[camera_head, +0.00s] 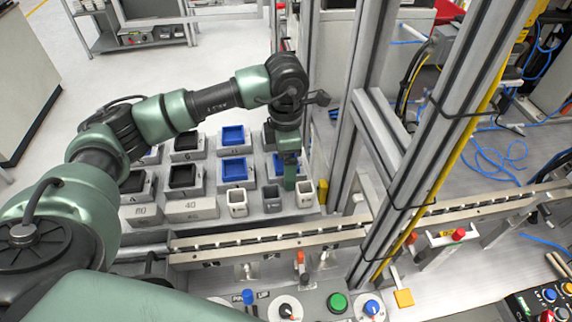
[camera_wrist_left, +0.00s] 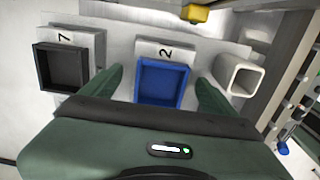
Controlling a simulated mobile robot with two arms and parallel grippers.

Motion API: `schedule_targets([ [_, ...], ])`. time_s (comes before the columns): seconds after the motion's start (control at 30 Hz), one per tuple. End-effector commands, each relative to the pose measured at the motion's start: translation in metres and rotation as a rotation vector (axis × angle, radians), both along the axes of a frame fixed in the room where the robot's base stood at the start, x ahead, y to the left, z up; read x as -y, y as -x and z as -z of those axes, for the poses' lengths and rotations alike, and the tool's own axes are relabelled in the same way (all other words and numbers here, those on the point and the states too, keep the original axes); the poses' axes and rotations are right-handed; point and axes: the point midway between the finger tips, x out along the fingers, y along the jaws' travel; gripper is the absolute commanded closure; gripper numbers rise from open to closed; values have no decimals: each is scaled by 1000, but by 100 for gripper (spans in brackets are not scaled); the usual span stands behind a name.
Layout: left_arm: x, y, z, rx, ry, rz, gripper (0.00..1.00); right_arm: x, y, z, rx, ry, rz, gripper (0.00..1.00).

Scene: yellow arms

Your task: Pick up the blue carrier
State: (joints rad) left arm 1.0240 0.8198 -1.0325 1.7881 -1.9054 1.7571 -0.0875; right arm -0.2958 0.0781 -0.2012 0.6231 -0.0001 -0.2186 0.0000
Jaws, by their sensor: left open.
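In the left wrist view a blue carrier (camera_wrist_left: 163,82), a square open-topped tray, sits in a white holder labelled 2. My left gripper (camera_wrist_left: 163,90) is open above it, with one green finger on each side. I cannot tell whether the fingers touch it. In the head view my left gripper (camera_head: 290,178) points down at the right end of the rack and largely hides what is below it. Two other blue carriers, a rear one (camera_head: 233,135) and a front one (camera_head: 235,169), stand to its left. My right gripper is not in view.
Black carriers (camera_head: 183,175) stand in holders further left; one (camera_wrist_left: 68,68) is beside label 7. A white square cup (camera_wrist_left: 240,76) stands close to the right finger. A metal post (camera_head: 345,110) rises right of my gripper, and a conveyor rail (camera_head: 270,240) runs in front.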

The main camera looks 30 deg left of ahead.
Motion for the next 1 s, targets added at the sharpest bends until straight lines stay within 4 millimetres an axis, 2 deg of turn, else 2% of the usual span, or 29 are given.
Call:
schedule_targets([
  [0.03, 0, 0, 0, 0, 0, 0, 14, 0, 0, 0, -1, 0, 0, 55],
  [0.3, 0, 0, 0, 0, 0, 0, 89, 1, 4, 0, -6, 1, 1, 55],
  [0.33, 0, 0, -1, 1, 1, 0, 93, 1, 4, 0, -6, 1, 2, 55],
  [0.6, 0, -1, -3, 1, 0, 0, 93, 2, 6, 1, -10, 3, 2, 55],
  [0.77, 0, -2, -13, 4, 1, 0, 93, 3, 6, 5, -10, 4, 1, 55],
  [0.87, 0, -2, -27, 6, 2, 1, 93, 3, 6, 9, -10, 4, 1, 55],
  [1.0, 1, -2, -59, 9, 2, 1, 93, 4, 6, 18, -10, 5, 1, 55],
])
